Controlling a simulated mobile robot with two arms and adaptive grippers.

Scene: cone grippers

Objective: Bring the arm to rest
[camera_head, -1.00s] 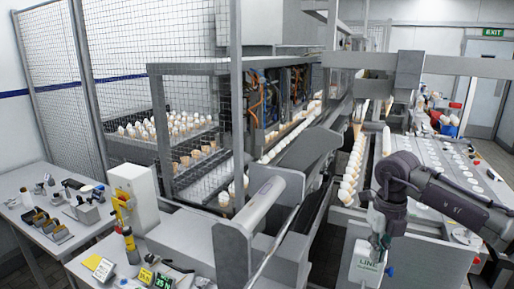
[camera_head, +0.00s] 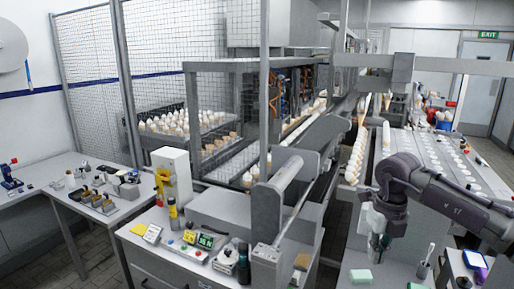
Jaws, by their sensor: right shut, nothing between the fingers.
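My right arm (camera_head: 430,195) comes in from the right, dark grey. Its gripper (camera_head: 378,250) hangs downward, shut and empty, in front of the cone line. It appears above a pale work surface; the exact gap cannot be told. My left gripper is not in view.
A pale surface with a green pad (camera_head: 361,276) and a cup of tools (camera_head: 424,268) lies near the gripper. A machine with a mesh guard (camera_head: 225,110) fills the middle. Benches with small devices (camera_head: 205,241) stand left. Grey floor shows between.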

